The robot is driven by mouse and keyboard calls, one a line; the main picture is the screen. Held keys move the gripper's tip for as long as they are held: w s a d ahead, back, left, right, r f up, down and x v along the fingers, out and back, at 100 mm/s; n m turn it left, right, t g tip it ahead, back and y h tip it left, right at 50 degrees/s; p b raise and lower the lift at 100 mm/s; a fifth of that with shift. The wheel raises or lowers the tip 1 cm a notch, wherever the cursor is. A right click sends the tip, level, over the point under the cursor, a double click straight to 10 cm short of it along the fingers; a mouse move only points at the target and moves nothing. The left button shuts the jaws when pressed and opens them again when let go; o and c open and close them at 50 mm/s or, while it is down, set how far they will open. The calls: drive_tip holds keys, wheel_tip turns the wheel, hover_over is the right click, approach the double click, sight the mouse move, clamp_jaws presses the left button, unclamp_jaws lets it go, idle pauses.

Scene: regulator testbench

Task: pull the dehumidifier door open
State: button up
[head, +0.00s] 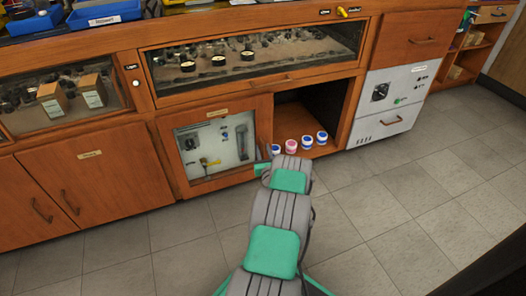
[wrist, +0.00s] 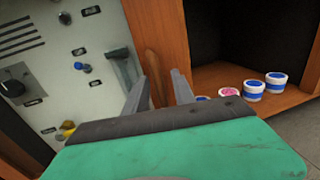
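A wooden door with a glass window (head: 168,150) stands in the lower cabinet front, left of an open compartment; its label is too small to read. Through its window I see a pale panel with a yellow valve and a clear tube. It looks shut. In the wrist view, the door's wooden edge strip (wrist: 166,30) has an upright brown handle (wrist: 154,72) on it. My gripper (wrist: 158,92) is open, its two fingers apart on either side of the handle. I cannot tell whether they touch it. In the head view my arm mostly hides the gripper and handle.
The open compartment (head: 290,112) right of the door holds several white jars with blue or pink bands (head: 291,146), close to my gripper. A white panel with a dial (head: 400,95) is farther right. The tiled floor (head: 190,255) in front is clear.

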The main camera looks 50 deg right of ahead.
clamp_jaws()
idle(1.2)
